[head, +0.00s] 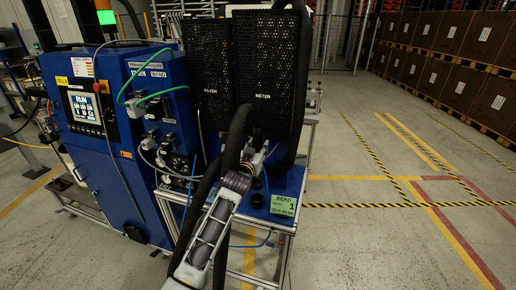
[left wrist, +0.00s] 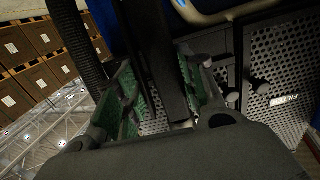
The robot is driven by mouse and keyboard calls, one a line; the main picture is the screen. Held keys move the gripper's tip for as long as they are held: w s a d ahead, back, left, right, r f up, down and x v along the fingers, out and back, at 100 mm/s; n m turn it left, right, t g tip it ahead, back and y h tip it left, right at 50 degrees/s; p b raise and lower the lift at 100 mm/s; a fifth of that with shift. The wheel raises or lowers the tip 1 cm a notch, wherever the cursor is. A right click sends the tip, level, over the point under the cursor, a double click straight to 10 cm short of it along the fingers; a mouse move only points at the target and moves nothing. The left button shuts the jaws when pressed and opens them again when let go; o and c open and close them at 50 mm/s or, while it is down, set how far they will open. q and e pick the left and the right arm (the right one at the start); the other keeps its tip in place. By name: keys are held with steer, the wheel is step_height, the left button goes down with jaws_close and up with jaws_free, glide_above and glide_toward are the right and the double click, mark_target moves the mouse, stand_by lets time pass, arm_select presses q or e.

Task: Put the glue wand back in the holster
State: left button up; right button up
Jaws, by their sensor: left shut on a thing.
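My left gripper (head: 256,150) is above the blue shelf in front of the black METER cabinet. It is shut on the glue wand, which is mostly hidden by the gripper in the head view. In the left wrist view, the green-padded fingers (left wrist: 160,95) stand on either side of a dark bar, the wand (left wrist: 158,50). A small dark round cup (head: 257,201), which looks like the holster, stands on the shelf, just below the gripper. I cannot tell whether the wand tip touches it. My right gripper is not in view.
A thick black hose (head: 238,130) hangs down beside my gripper; a ribbed hose shows in the left wrist view (left wrist: 75,38). The blue machine (head: 110,150) with cables stands left. A green BEAD 1 sign (head: 283,205) marks the shelf's front corner. The floor right is clear.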

arm_select(q)
steer(key=shift+r, duration=0.15)
steer(key=shift+f, duration=0.2)
stand_by(0.5)
steer(key=shift+f+b, duration=0.8)
steer(key=shift+f, duration=0.65)
steer(key=shift+f+b, duration=1)
steer(key=shift+f, duration=0.95)
steer(key=o, duration=0.8)
steer(key=shift+o, duration=0.2)
